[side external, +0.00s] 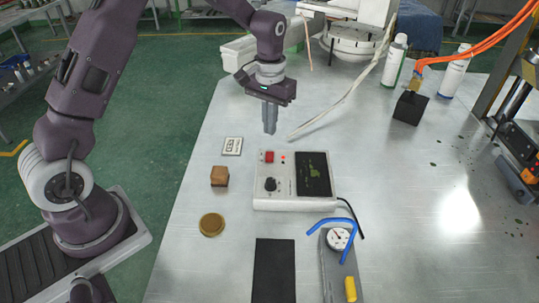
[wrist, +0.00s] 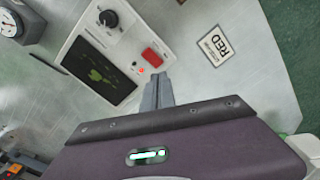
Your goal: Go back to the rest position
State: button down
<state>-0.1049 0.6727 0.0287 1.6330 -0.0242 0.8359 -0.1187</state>
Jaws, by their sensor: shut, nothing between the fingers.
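My gripper (side external: 270,128) is shut and empty. It hangs above the metal table, behind the white control box (side external: 296,203) in the side view. In the wrist view the closed fingertips (wrist: 157,78) show near the red button and lit red light of the control box (wrist: 80,68). The box has a black knob, a red button and a dark screen with a green patch. I cannot tell the exact height of the fingers above the table.
Around the box are a label card (side external: 232,146), a brown cube (side external: 219,177), a round brass disc (side external: 211,224), a black pad (side external: 273,270) and a gauge (side external: 339,239) with a blue hose. Two bottles (side external: 394,60) (side external: 455,71) and a black block (side external: 410,107) stand farther back. The table's right side is mostly clear.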

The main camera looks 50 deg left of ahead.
jog(key=shift+r, duration=0.55)
jog(key=s+d+r+m+t, duration=0.1)
jog(key=s+d+r+t, duration=0.25)
jog(key=s+r, duration=1)
jog(key=s+d+r+m+t, duration=0.1)
jog(key=s+r+m+t, duration=0.1)
jog(key=s, duration=1.3)
jog(key=shift+d+r, duration=0.3)
jog(key=shift+d, duration=0.1)
